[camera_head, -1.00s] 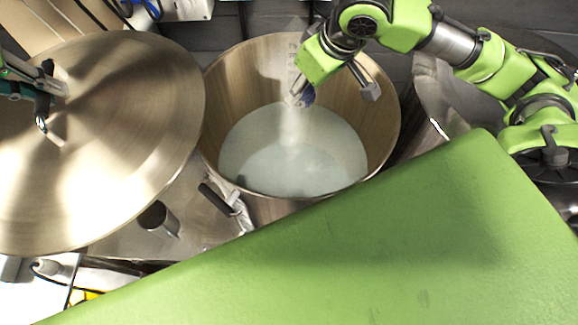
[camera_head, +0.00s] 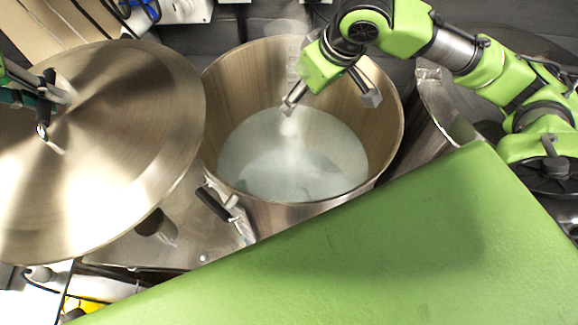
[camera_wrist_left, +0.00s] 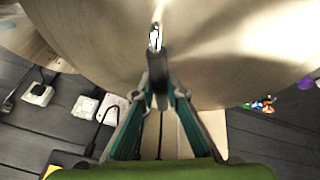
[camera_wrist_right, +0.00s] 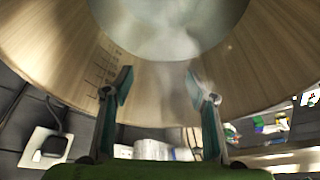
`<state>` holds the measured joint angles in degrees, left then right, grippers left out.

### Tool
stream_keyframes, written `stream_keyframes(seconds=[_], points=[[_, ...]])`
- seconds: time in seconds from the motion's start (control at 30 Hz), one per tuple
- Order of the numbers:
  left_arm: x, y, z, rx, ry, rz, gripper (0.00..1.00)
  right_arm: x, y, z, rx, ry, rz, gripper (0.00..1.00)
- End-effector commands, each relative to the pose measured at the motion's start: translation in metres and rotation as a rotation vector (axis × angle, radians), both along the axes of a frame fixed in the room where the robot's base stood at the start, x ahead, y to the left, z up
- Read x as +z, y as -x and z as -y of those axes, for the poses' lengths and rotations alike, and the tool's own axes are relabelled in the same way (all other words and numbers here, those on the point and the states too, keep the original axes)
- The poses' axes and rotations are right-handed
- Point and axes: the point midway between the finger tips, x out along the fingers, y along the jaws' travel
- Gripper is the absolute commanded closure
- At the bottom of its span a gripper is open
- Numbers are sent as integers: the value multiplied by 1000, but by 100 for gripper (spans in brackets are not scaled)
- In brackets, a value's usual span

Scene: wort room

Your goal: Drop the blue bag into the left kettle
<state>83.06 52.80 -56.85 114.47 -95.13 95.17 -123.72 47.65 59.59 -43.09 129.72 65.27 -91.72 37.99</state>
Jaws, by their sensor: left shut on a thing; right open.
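The open steel kettle (camera_head: 385,130), the left of two kettles, stands in the middle of the head view with pale, cloudy liquid (camera_head: 255,150) inside. My right gripper (camera_head: 331,102) is over its opening with its fingers apart and nothing between them; the right wrist view also shows the open fingers (camera_wrist_right: 160,85) above the kettle. I see no blue bag in any view now. My left gripper (camera_head: 44,98) is shut on the handle (camera_wrist_left: 157,42) of the large round lid (camera_head: 125,150), held left of the kettle.
A second kettle (camera_head: 432,100) stands at the right, partly behind my right arm. A black handle (camera_head: 213,204) sticks out at the open kettle's front left. Wall sockets (camera_wrist_left: 85,107) and cables show in the left wrist view. Small colourful items (camera_wrist_left: 262,104) lie further off.

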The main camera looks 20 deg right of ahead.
Motion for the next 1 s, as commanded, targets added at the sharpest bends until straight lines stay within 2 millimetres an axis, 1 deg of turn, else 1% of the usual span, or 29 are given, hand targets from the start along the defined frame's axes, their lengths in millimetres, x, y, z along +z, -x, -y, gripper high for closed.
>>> stream_keyframes(seconds=[0.03, 0.17, 0.5, 0.63, 0.8, 1.0], points=[[3, -1, 0, 0, 3, 7, 100, 3, 1, 0, 0, 1, 1, 48], [3, -1, 0, 0, 3, 7, 100, 18, 5, 2, 1, -1, 6, 48], [3, -1, 0, 0, 3, 7, 100, 76, 26, 10, -1, 0, 6, 48], [3, -1, 0, 0, 3, 7, 100, 94, 33, 12, -1, 0, 5, 48], [3, -1, 0, 0, 3, 7, 100, 107, 39, 14, 1, 1, 2, 48], [3, -1, 0, 0, 3, 7, 100, 110, 41, 15, 0, 1, 1, 48]])
